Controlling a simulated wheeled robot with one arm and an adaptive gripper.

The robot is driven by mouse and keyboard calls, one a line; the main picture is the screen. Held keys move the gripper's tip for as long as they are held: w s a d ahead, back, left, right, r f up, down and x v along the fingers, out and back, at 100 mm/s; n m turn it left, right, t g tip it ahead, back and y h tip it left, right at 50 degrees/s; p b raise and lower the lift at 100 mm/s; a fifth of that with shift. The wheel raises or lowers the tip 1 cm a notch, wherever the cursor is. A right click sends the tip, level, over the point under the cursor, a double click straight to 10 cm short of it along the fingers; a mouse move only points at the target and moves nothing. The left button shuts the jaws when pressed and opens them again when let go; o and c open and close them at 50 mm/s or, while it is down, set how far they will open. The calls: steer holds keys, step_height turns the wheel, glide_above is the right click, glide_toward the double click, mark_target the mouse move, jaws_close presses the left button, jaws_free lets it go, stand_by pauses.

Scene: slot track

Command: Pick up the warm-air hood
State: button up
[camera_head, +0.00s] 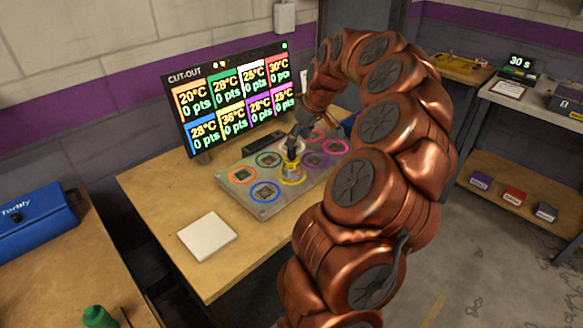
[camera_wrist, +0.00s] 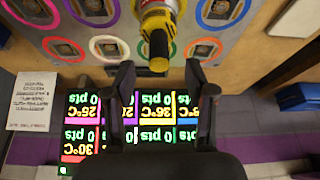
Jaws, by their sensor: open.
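The warm-air hood (camera_head: 291,165) appears to be the small yellow and dark piece standing on the yellow-ringed spot of the grey slot plate (camera_head: 229,185). In the wrist view the hood (camera_wrist: 158,28) shows a yellow body, a dark neck and a yellow end pointing towards me. My gripper (camera_wrist: 160,66) is open, its two dark fingers apart with the hood's near end between or just beyond their tips. No contact is visible. In the head view my gripper (camera_head: 300,130) is small and dark, just above the hood, and its fingers are hard to make out.
Coloured rings with dark square pieces surround the hood on the plate. A scoreboard screen (camera_head: 232,98) stands behind. A white square pad (camera_head: 207,236) lies on the table (camera_head: 150,205) in front. A blue case (camera_head: 38,222) sits left; a shelf bench (camera_head: 520,200) stands right.

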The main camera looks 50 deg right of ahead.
mark_target(292, 160)
steer(key=shift+w+p+x, duration=0.15)
steer(key=shift+p+x, duration=0.4)
steer(key=shift+x, duration=0.9)
steer(key=shift+w+p+x, duration=0.15)
steer(key=shift+p+x, duration=0.35)
steer(key=shift+x, duration=1)
steer(key=shift+d+r, duration=0.1)
steer(key=shift+r, duration=0.05)
jaws_close()
